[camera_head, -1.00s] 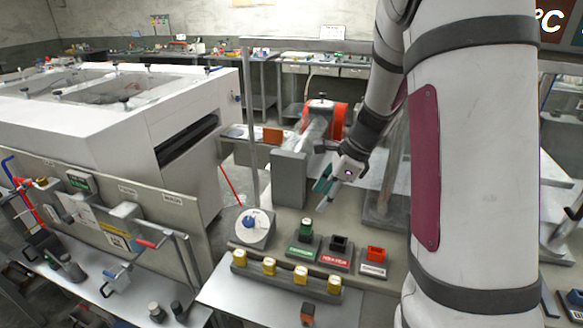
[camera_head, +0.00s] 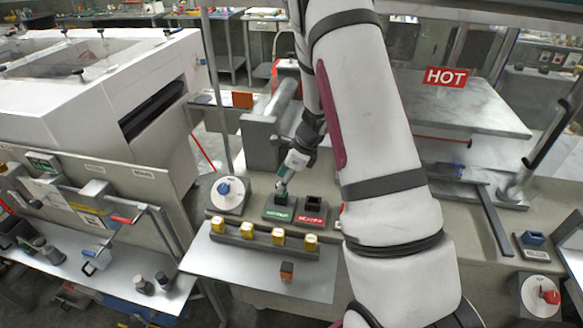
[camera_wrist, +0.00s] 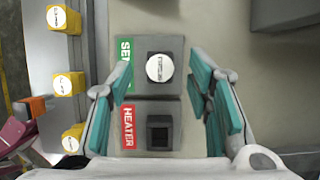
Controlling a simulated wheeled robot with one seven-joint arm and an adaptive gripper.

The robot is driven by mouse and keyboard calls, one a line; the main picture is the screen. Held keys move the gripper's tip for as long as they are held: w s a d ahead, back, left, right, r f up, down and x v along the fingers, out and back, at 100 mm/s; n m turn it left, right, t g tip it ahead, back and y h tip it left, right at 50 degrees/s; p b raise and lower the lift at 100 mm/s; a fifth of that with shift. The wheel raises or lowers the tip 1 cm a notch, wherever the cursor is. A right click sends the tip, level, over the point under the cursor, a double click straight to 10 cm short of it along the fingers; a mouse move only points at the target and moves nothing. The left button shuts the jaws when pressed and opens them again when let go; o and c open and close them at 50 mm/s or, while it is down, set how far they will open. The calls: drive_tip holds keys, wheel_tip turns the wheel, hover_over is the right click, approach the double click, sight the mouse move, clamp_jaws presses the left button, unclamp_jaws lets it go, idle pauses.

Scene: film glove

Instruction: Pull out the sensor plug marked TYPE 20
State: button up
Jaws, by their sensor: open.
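A plug with a round white top (camera_wrist: 160,67) sits in the socket block with the green SENSOR label (camera_wrist: 125,62) in the wrist view. Its printing is turned sideways and too small to read surely. In the wrist view my gripper (camera_wrist: 163,88) is open, with a teal finger on each side of the plug and clear gaps between. The red HEATER block (camera_wrist: 160,132) beside it has an empty dark socket.
Several yellow plugs (camera_head: 278,237) with white tops stand in a rail in front of the socket blocks. A dial with a blue knob (camera_head: 224,188) is to the left. A HOT sign (camera_head: 446,77) marks the plate at right.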

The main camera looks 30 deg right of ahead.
drive_tip(key=shift+x, duration=1.5)
clamp_jaws()
